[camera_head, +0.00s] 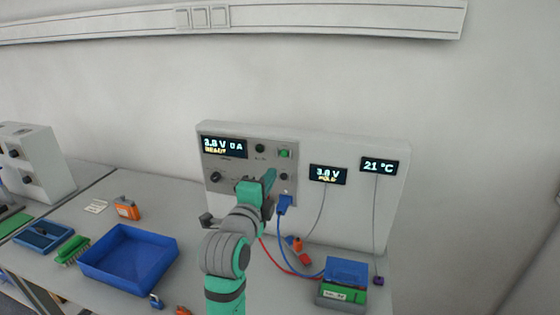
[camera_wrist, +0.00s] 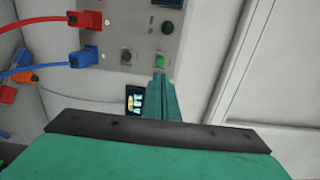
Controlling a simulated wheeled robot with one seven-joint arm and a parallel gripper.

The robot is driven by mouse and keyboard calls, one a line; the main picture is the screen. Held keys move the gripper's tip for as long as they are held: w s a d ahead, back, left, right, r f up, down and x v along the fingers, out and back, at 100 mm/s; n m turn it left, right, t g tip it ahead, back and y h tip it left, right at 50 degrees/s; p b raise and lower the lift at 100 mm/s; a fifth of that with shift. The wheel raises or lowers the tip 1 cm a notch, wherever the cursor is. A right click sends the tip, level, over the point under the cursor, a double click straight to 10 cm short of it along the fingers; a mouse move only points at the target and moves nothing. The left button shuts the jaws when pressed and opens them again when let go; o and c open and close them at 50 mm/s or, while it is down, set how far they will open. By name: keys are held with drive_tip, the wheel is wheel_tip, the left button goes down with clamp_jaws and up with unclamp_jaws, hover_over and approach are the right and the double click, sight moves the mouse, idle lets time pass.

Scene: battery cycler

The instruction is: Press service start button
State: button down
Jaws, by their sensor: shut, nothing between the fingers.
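The labels are too small to read, so I cannot tell which is service start. My gripper (camera_head: 270,174) is shut and empty in front of the panel, below these buttons in the head view. In the wrist view the shut fingertips (camera_wrist: 159,76) point at the bright green button (camera_wrist: 159,61) and partly overlap its edge. I cannot tell whether the tips touch.
A display (camera_head: 223,146) reads "3.8 V 0 A" and "READY". A blue plug (camera_head: 284,204) with cables sits on the panel's lower right, near my gripper. A blue tray (camera_head: 130,258) and a battery box (camera_head: 345,272) stand on the bench.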

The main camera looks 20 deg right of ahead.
sight(284, 154)
drive_tip(key=x, duration=1)
drive_tip(key=shift+w+d, duration=0.1)
drive_tip(key=shift+d, duration=0.1)
